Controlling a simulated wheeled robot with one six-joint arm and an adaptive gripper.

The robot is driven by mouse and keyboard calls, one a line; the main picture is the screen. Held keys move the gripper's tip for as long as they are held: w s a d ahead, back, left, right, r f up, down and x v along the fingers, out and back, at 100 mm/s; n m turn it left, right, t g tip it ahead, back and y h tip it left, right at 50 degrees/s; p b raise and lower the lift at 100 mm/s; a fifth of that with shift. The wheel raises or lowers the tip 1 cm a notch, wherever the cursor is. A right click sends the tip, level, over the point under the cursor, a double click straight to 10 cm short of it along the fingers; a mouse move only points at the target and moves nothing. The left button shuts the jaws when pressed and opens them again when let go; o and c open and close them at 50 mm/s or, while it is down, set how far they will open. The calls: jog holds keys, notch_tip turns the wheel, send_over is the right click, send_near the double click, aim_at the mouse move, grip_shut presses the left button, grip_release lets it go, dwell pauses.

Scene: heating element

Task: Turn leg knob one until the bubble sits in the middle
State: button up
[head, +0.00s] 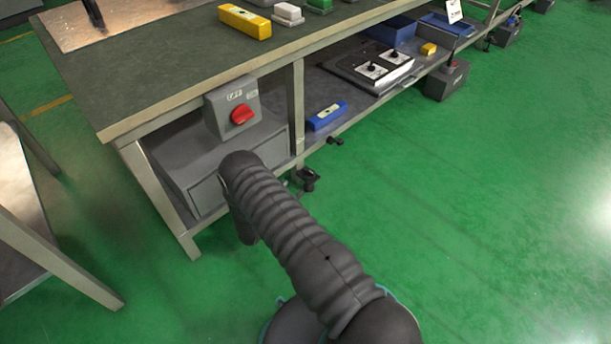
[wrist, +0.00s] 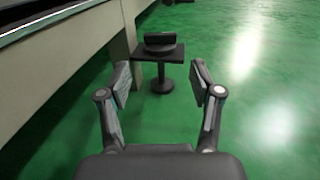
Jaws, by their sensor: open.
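A black bar-shaped knob (wrist: 160,40) sits on a small dark square plate on a post with a round foot, beside the bench leg in the wrist view. A black knob stand (head: 307,179) shows by the bench's middle post in the head view. My gripper (wrist: 160,82) is open and empty, its fingers to either side of the stand in the picture, with the knob beyond the fingertips. A blue level (head: 327,115) with a pale vial lies on the lower shelf. A yellow level (head: 245,22) lies on the bench top. Their bubbles are too small to make out.
The workbench (head: 130,80) has a grey box with a red switch (head: 242,114) under its top. A hotplate-like unit (head: 368,66) sits on the lower shelf. Another small black part (head: 335,141) juts from the shelf edge. Green floor is clear to the right.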

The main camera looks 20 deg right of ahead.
aim_at(308, 173)
jog(key=x, duration=0.9)
jog(key=c, duration=0.9)
jog(key=shift+d, duration=0.1)
